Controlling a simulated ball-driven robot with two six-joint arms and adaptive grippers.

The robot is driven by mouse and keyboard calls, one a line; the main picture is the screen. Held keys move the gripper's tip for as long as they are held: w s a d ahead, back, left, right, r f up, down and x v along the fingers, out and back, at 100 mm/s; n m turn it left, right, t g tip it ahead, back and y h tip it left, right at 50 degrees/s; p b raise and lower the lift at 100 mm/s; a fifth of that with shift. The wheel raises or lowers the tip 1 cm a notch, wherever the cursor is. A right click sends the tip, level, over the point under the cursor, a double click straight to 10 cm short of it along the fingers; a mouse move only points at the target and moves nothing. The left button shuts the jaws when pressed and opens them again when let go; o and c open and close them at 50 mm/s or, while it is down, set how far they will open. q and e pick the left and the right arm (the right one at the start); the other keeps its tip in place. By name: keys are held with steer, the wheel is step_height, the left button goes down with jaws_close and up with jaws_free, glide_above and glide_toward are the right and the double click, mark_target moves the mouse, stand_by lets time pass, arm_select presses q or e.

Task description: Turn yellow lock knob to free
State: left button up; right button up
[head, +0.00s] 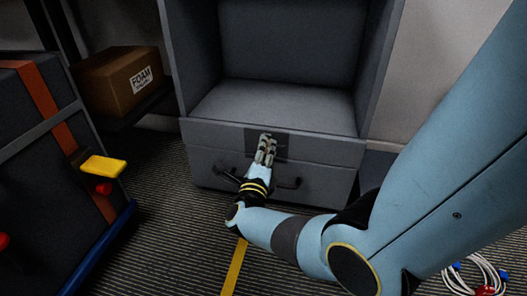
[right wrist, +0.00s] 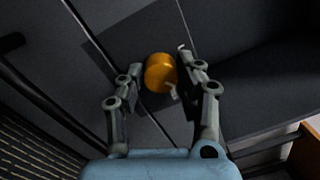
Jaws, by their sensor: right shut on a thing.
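The yellow lock knob (right wrist: 160,73) shows in the right wrist view as a round orange-yellow cap with a small pale tab at its lower right. It sits on a dark plate (head: 281,145) on the front of a grey cabinet (head: 335,150). My right gripper (head: 266,143) reaches the plate in the head view and hides the knob there. In the right wrist view its two fingers stand on either side of the knob, and the gripper is shut on it. My left gripper is not in view.
A drawer front with black handles (head: 290,183) lies below the plate. A dark case (head: 35,150) with an orange strap and a yellow handle (head: 103,166) stands left. A cardboard box (head: 118,80) sits behind it. Coiled cables (head: 478,275) lie at lower right.

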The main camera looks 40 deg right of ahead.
steer(key=m, duration=0.7)
steer(key=shift+f+g+h, duration=0.1)
steer(key=shift+g+h, duration=0.2)
stand_by(0.3)
steer(key=o, duration=1.1)
steer(key=shift+o, duration=0.2)
steer(key=v, duration=0.7)
steer(key=shift+a, duration=0.25)
steer(key=shift+s, duration=0.1)
